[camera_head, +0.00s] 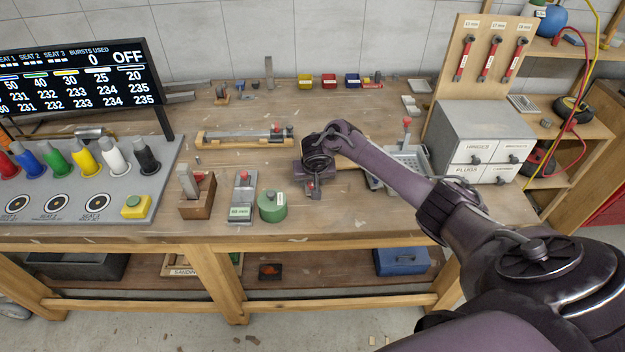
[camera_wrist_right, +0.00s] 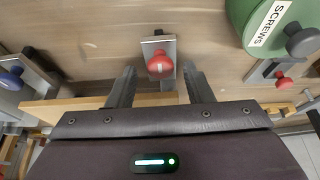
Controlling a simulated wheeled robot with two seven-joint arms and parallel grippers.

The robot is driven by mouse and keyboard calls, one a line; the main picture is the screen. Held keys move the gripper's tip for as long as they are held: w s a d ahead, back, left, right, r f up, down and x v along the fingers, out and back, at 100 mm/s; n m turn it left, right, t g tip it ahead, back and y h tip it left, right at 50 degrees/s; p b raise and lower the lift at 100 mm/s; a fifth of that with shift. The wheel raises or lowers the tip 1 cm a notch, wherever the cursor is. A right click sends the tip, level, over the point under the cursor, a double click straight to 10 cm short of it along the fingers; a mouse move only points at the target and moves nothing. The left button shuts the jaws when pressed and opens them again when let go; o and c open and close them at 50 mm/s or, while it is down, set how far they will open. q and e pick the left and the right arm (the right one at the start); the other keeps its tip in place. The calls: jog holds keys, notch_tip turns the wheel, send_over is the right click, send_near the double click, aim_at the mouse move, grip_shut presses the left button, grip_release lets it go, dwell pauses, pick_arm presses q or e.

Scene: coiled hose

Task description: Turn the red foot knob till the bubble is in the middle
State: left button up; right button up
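My right gripper (camera_head: 312,180) points down over the middle of the bench. In the right wrist view its two fingers (camera_wrist_right: 159,72) stand apart. A red knob (camera_wrist_right: 160,63) on a small grey plate shows between and beyond the fingertips; I cannot tell whether they touch it. In the head view a red part (camera_head: 311,184) shows by the gripper, partly hidden. A long grey bar (camera_head: 240,137) on a wooden base lies behind and to the left, with a small red part near its right end. No bubble can be made out. My left gripper is out of view.
A green screws tin (camera_head: 272,207), also in the wrist view (camera_wrist_right: 262,22), stands close left of the gripper. A grey device (camera_head: 241,190) and a wooden block (camera_head: 197,194) are further left. A drawer cabinet (camera_head: 478,128) stands right. The bench front is clear below the gripper.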

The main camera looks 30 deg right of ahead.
jog(key=c, duration=0.9)
jog(key=shift+n, duration=0.3)
jog(key=n+y, duration=0.1)
jog(key=n, duration=0.1)
jog(key=shift+s+d+n+p, duration=0.1)
jog(key=shift+d+n+p, duration=0.05)
jog(key=shift+n+p, duration=0.25)
jog(key=n+y, duration=0.1)
jog(key=n, duration=0.1)
jog(key=shift+d+f+n, duration=0.1)
jog(key=shift+n, duration=0.3)
jog(key=n+y+b, duration=0.1)
jog(key=n+b, duration=0.1)
jog(key=n, duration=0.1)
jog(key=shift+d+f+n+y+b, duration=0.1)
jog(key=shift+d+n+y+b, duration=0.05)
jog(key=shift+n+y+b, duration=0.2)
jog(key=shift+d+n+g+y+b, duration=0.1)
jog(key=shift+n+g+y+b, duration=0.4)
jog(key=shift+n+b, duration=1.25)
